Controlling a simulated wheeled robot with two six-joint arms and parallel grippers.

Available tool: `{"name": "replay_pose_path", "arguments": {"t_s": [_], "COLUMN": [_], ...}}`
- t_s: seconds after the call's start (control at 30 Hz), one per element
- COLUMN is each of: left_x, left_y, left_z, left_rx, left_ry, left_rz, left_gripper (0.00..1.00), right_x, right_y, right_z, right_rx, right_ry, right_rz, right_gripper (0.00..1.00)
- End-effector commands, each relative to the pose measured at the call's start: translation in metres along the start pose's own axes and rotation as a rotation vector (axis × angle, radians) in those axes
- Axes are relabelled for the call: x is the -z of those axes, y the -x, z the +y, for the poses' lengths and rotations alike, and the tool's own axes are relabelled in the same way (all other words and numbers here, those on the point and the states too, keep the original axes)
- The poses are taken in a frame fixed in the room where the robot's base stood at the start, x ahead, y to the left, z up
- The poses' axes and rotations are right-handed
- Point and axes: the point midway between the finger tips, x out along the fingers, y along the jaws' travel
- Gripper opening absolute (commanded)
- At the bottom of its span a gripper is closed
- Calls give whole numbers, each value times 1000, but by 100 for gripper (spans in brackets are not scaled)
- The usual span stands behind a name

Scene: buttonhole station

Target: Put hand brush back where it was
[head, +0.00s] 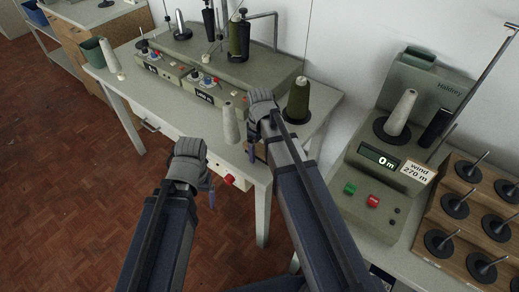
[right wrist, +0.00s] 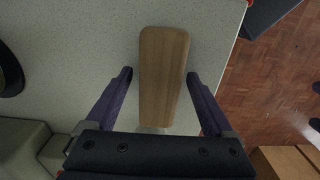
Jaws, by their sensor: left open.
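The hand brush (right wrist: 164,70) shows in the right wrist view as a long, flat, pale wooden piece with rounded corners. It lies on the speckled grey-green table top (right wrist: 222,45); its bristles are not visible. My right gripper (right wrist: 159,75) is open above it, one finger on each side with a gap to the wood. In the head view my right gripper (head: 252,148) is over the table's front right part and hides the brush. My left gripper (head: 209,192) is open and empty, in front of the table edge above the floor.
A white cone (head: 230,123) and a dark green thread cone (head: 298,100) stand on either side of my right gripper. Control boxes (head: 200,86) are behind. A winder (head: 380,160) and a wooden peg rack (head: 455,215) stand at right. Floor at left is clear.

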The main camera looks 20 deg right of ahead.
Motion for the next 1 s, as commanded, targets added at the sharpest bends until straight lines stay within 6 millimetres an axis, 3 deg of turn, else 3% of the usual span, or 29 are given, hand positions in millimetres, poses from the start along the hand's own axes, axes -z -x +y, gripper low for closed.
{"name": "replay_pose_path", "arguments": {"t_s": [0.47,1.0], "left_x": [-1,-5], "left_y": [12,86], "left_z": [-1,-8], "left_rx": [0,0], "left_ry": [0,0], "left_rz": [0,0], "left_gripper": [87,87], "right_x": [0,0], "right_y": [12,87], "right_z": [0,0], "right_rx": [0,0], "right_ry": [0,0], "right_rz": [0,0], "right_gripper": [87,87]}}
